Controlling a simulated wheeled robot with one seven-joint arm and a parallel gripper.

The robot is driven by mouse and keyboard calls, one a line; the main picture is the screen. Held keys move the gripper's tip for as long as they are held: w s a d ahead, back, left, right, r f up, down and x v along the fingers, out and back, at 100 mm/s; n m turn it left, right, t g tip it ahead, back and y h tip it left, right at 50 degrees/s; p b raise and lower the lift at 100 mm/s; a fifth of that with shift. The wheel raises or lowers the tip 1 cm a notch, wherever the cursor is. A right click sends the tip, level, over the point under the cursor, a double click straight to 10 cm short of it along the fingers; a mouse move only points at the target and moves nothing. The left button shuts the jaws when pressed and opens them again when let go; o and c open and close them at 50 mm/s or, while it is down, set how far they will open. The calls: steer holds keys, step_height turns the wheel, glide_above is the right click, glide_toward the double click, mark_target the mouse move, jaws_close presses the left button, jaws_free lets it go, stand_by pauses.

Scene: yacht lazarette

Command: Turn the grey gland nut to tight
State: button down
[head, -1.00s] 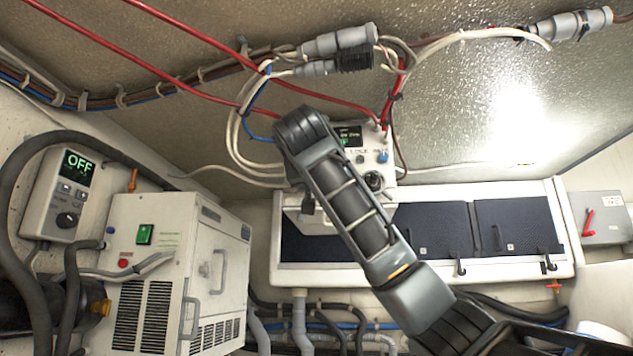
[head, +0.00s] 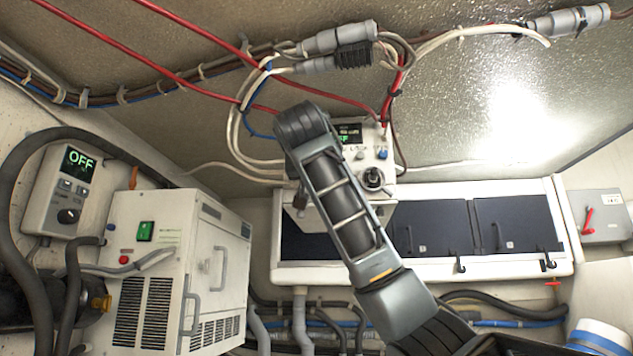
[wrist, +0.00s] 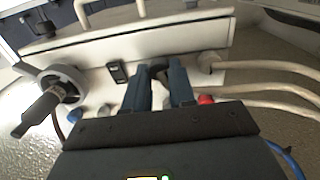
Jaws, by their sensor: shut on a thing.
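In the wrist view, the two dark blue-grey fingers of my gripper (wrist: 158,67) point at a pale control box (wrist: 120,45). They are shut on a small dark grey part (wrist: 158,77), which looks like the grey gland nut; the fingers hide most of it. In the head view the control box (head: 376,148) hangs beneath the ceiling, partly behind my arm. My gripper and the nut are hidden there. The box has a small lit display (head: 348,134), too small to read surely.
A round switch with a black lever (wrist: 45,105) sits left of my fingers. A red cap (wrist: 206,99) is close at right, with pale cables (wrist: 265,66) beyond. In the head view, red cables (head: 205,40) cross above and a white machine (head: 175,265) stands at left.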

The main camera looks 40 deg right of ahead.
steer(key=m+p, duration=0.1)
steer(key=m, duration=0.6)
steer(key=m+p, duration=0.1)
steer(key=m, duration=0.6)
steer(key=m+p, duration=0.1)
steer(key=m, duration=0.6)
steer(key=shift+s+d+f, duration=0.15)
steer(key=shift+f, duration=0.2)
steer(key=c, duration=0.9)
jaws_free()
steer(key=shift+p, duration=0.3)
steer(key=shift+c, duration=0.2)
steer(key=b+v, duration=0.2)
steer(key=v, duration=0.6)
